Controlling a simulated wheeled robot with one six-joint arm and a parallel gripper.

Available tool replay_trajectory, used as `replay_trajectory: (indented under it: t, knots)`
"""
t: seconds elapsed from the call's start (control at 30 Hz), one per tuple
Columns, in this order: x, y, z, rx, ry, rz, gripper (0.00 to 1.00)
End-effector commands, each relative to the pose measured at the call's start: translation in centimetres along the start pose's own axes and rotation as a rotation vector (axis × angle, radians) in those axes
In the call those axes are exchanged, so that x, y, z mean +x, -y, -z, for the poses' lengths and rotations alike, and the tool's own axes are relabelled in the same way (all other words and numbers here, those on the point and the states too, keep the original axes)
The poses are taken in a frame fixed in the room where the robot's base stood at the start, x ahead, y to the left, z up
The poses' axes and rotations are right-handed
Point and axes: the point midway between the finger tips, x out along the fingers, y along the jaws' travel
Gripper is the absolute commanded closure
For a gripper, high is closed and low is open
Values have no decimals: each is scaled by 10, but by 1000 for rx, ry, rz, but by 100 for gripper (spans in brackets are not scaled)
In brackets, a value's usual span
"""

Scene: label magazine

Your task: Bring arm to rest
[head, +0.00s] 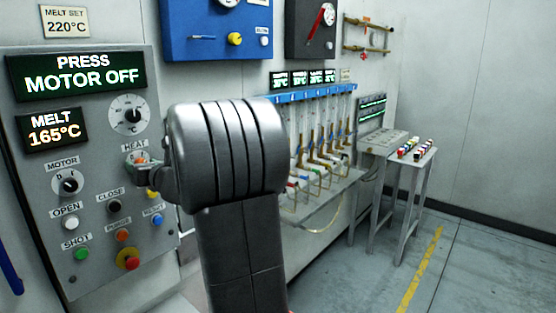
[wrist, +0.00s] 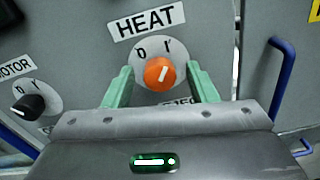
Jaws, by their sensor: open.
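My gripper (wrist: 160,68) is open in the wrist view, with one green finger on each side of the orange HEAT knob (wrist: 161,73). Gaps show between the fingers and the knob. The knob's white mark points up and slightly right, toward the I. In the head view my arm's grey link covers most of the gripper, and the orange knob (head: 140,158) shows at its left edge. The display (head: 80,76) reads PRESS MOTOR OFF, and a smaller one (head: 52,130) reads MELT 165°C.
The grey control panel (head: 100,230) also carries the MOTOR knob (head: 67,184), a dial (head: 130,115) and several push buttons. A blue handle (wrist: 284,77) stands right in the wrist view. A small table (head: 408,160) with coloured items stands farther right. The floor at right is clear.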

Motion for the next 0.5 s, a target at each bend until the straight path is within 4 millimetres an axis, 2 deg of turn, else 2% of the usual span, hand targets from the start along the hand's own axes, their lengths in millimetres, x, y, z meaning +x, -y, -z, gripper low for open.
replay_trajectory:
  t: [0.5]
  knots:
    - [0,-1,2,-546,16,8,48]
